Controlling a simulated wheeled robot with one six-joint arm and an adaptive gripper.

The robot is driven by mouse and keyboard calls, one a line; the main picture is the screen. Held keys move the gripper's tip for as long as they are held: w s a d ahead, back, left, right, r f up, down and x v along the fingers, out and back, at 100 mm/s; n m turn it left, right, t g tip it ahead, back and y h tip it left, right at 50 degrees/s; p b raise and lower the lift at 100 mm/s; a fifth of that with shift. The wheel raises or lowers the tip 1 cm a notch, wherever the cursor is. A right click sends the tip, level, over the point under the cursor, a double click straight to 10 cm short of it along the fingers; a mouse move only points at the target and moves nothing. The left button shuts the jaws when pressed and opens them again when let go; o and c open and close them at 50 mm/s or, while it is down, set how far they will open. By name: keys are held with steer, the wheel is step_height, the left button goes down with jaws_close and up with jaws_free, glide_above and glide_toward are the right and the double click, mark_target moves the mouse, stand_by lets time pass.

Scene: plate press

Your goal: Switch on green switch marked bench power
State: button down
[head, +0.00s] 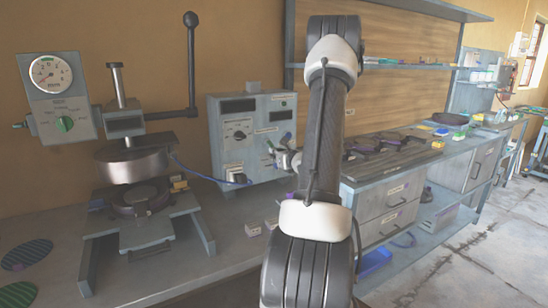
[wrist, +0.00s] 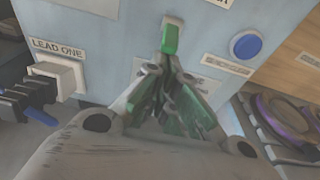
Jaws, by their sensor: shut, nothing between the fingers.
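The green switch (wrist: 170,38) stands out from the front of the grey-blue control box (head: 225,150), upper middle in the wrist view. My gripper (wrist: 168,62) is shut and empty, its tips just below the switch's lower end. I cannot tell whether they touch it. A white label behind the fingers is mostly hidden, so its words cannot be read. In the head view my gripper (head: 284,158) is at the right part of the box front, partly behind my arm.
A blue round button (wrist: 245,44) is close right of the switch. A socket marked LEAD ONE (wrist: 55,78) with a dark plug (wrist: 25,98) is at left. The plate press (head: 135,165) stands left of the box; drawers (head: 385,215) are to the right.

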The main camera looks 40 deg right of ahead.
mark_target(273, 146)
steer(key=r+g, duration=0.1)
steer(key=g, duration=0.1)
steer(key=s+r+g, duration=0.1)
steer(key=g, duration=0.1)
steer(key=shift+r+y, duration=0.4)
steer(key=shift+a+r, duration=0.1)
steer(key=shift+r, duration=0.05)
steer(key=shift+r, duration=0.7)
